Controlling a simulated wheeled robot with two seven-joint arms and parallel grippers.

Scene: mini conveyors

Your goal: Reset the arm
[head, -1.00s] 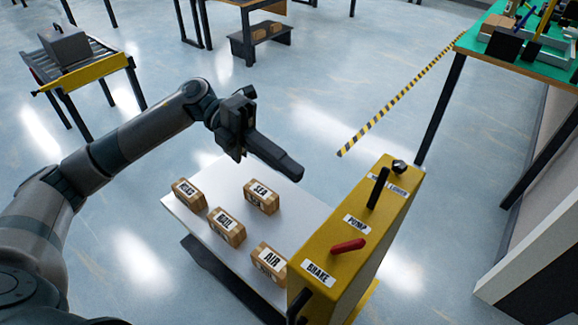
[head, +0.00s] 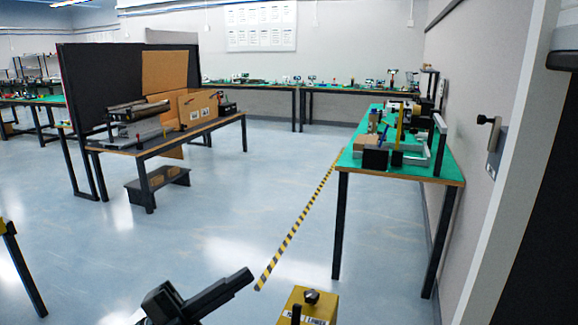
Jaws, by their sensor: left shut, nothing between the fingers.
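My left gripper (head: 225,291) shows at the bottom middle of the head view, dark, with its fingers together and nothing between them. It points up and to the right, just left of the yellow control box (head: 309,305). Only the top of that box shows, with a black knob and a black lever. The rest of my left arm is below the frame. My right gripper is not in view.
A wooden-topped table (head: 215,124) with a small conveyor and cardboard boxes stands ahead on the left. A green-topped bench (head: 440,172) stands on the right by the wall. A black and yellow floor stripe (head: 298,220) runs between them over open floor.

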